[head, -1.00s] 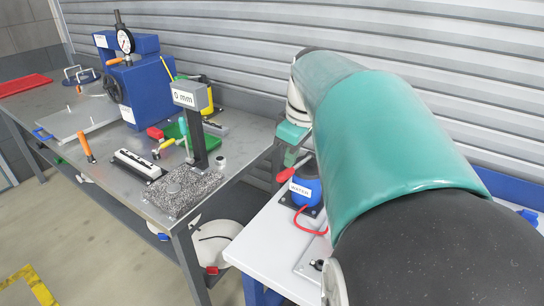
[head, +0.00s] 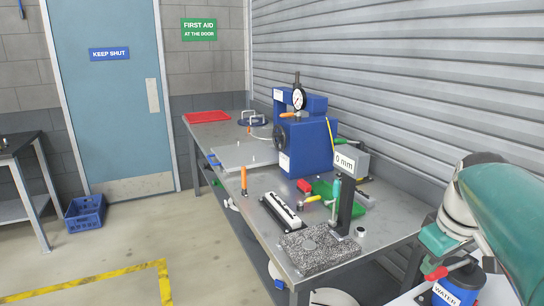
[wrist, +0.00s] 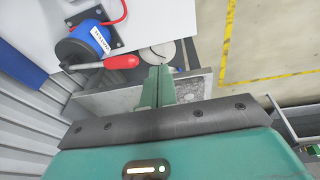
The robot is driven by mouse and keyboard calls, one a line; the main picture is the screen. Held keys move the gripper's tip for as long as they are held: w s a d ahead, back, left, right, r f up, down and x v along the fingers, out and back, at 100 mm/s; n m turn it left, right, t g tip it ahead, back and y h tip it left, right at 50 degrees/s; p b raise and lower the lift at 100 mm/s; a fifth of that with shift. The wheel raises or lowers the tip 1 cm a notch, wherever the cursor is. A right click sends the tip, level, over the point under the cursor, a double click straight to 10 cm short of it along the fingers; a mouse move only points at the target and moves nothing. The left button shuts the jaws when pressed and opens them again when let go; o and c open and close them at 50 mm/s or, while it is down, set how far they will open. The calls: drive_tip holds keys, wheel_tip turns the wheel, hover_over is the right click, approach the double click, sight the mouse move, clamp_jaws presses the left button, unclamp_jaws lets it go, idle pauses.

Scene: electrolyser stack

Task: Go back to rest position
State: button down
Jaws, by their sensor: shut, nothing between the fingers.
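My gripper shows in the wrist view (wrist: 158,85), its two green fingers together with nothing between them. It points down over the gap beside the white table and the metal workbench. In the head view my green arm fills the lower right, and the fingertips are not visible there.
The steel workbench (head: 232,196) carries a blue press (head: 305,140), a gauge on a granite base (head: 318,248), a red tray (head: 207,116) and small tools. A blue crate (head: 85,213) sits on the floor by the door.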

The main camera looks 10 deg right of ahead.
drive_tip(key=s+a+f+m+t, duration=0.1)
drive_tip(key=s+a+f, duration=0.2)
drive_tip(key=a, duration=0.6)
drive_tip(key=s+a+f+m+t, duration=0.1)
drive_tip(key=s+a+f, duration=0.3)
drive_tip(key=a, duration=0.5)
drive_tip(key=shift+s+a+m+t, duration=0.3)
drive_tip(key=shift+s+m+t, duration=0.15)
drive_tip(key=shift+m, duration=0.25)
drive_tip(key=shift+s+d, duration=0.1)
drive_tip(key=shift+d, duration=0.15)
